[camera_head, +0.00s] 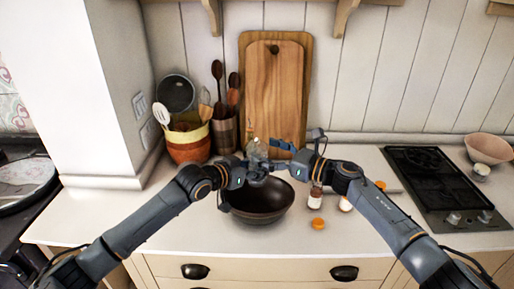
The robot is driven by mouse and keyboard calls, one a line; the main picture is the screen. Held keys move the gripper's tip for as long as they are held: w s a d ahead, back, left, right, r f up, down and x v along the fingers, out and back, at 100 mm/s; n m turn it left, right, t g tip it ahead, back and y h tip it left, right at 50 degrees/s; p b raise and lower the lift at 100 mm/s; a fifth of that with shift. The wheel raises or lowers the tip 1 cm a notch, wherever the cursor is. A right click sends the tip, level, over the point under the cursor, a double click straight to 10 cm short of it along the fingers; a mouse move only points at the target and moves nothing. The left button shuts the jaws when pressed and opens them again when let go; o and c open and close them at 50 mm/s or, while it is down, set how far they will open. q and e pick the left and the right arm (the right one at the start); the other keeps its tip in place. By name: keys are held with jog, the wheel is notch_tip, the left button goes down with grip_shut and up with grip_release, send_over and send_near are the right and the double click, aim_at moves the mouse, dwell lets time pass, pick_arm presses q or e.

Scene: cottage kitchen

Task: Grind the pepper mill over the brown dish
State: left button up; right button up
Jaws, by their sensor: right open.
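The brown dish (262,207), a dark round bowl, stands on the white counter in the middle. My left gripper (257,172) is above the dish's far rim; its fingers are too small and dark to read. My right gripper (287,147) is open, behind and above the dish on the right, with bluish finger parts. A small clear object (256,150) shows just behind my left gripper; it may be the pepper mill, but I cannot tell. Whether either gripper touches it is unclear.
Small jars (315,199) and an orange cap (318,223) lie right of the dish. A black hob (440,185) and a pink bowl (488,149) are farther right. Cutting boards (275,95) and a utensil pot (188,143) stand at the back. The front left counter is clear.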

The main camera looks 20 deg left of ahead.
aim_at(257, 148)
jog(key=shift+x, duration=1.65)
jog(key=c, duration=1.2)
